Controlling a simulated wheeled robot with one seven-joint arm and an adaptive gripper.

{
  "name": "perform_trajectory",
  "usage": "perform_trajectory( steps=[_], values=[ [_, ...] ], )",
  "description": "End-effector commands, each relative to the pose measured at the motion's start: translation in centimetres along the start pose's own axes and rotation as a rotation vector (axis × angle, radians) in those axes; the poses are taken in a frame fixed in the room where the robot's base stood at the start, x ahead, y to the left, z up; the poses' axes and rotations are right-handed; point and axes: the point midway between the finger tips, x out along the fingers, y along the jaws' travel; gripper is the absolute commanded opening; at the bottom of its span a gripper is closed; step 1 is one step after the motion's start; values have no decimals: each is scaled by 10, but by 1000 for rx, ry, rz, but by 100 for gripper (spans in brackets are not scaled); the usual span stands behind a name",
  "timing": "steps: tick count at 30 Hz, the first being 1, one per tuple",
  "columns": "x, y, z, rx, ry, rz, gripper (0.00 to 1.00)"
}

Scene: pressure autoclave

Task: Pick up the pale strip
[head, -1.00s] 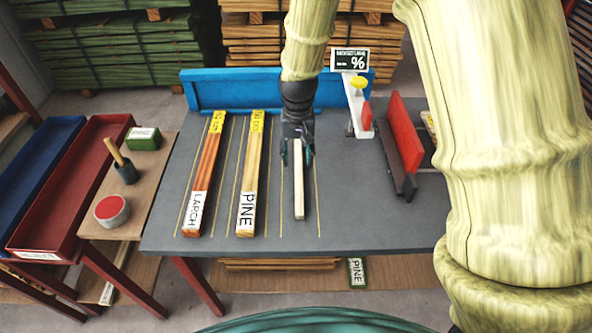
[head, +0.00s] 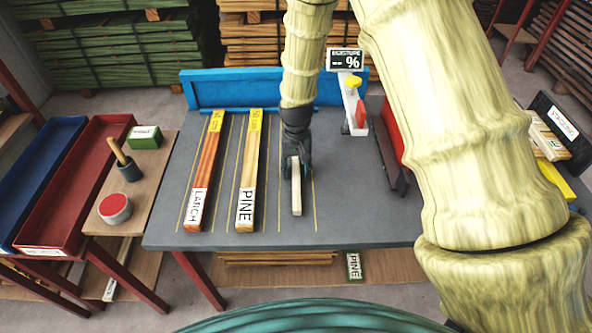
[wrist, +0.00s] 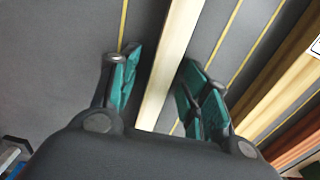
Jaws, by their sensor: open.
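The pale strip (head: 297,197) lies on the grey table (head: 350,222), lengthwise between two thin yellow lines, to the right of the strip labelled PINE. Its far end is hidden by my gripper (head: 296,168). In the wrist view the pale strip (wrist: 172,60) runs between the two teal-padded fingers of my gripper (wrist: 160,90). The fingers are open, one on each side, with a visible gap to the strip on both sides.
The PINE strip (head: 249,175) and the LARCH strip (head: 205,175) lie to the left. A moisture display (head: 345,60), a white stand (head: 354,110) and a red upright piece (head: 389,130) stand to the right. A blue board (head: 235,92) edges the table's back.

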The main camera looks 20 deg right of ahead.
Motion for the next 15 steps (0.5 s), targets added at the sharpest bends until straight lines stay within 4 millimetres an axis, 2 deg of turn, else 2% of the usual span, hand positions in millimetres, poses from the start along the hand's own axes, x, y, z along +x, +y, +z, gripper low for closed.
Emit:
perform_trajectory(
  steps=[7, 8, 15],
  values=[
    [1, 0, 0, 0, 1, 0, 46],
    [0, 0, 0, 0, 1, 0, 43],
    [0, 0, 0, 0, 1, 0, 0]
  ],
)
